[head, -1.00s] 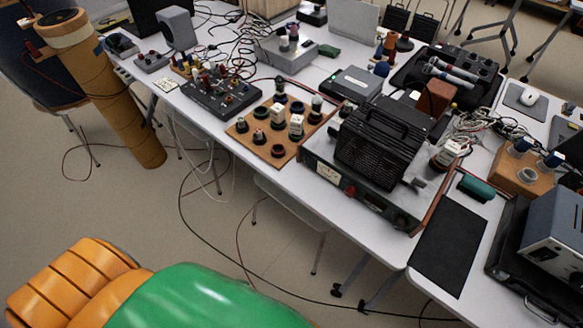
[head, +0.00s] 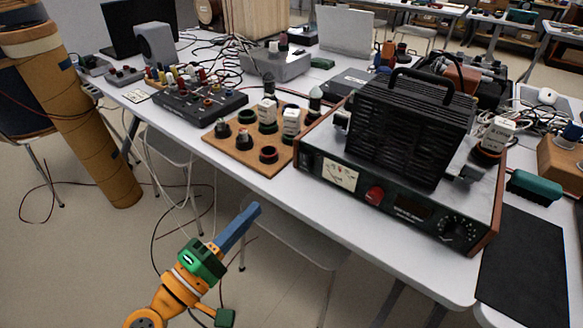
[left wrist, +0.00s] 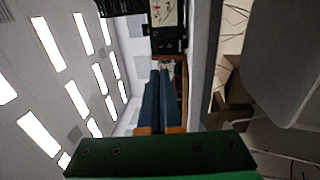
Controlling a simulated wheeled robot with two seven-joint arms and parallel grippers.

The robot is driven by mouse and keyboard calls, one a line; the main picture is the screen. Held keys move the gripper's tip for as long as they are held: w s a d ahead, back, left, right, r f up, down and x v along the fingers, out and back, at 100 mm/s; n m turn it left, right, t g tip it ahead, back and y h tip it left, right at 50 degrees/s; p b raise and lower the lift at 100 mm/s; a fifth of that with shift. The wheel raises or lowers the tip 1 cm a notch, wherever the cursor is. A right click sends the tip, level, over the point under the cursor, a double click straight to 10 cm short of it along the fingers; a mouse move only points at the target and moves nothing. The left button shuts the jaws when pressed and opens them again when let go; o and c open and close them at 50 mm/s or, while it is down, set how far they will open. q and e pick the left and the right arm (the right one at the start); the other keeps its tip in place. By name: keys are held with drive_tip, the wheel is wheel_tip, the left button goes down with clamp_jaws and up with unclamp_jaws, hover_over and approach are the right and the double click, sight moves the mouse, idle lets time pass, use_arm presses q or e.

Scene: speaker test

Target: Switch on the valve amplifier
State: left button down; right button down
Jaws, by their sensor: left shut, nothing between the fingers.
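The valve amplifier (head: 318,165) stands on the white table, right of centre in the head view. It has a black slotted cage with a handle on top. Its dark front panel carries a pale meter, a red knob (head: 375,194) and a round dial (head: 455,228) at the right. My left gripper (head: 254,210) is shut and empty, in front of the table edge, below and left of the amplifier and apart from it. In the left wrist view its blue-grey fingers (left wrist: 160,88) lie together, with the meter (left wrist: 164,12) beyond them. My right gripper is not in view.
A cardboard tube (head: 85,130) stands at the left. Cables hang below the table.

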sight(305, 156)
use_arm(q)
drive_tip(key=p+x, duration=0.3)
drive_tip(key=x, duration=1.1)
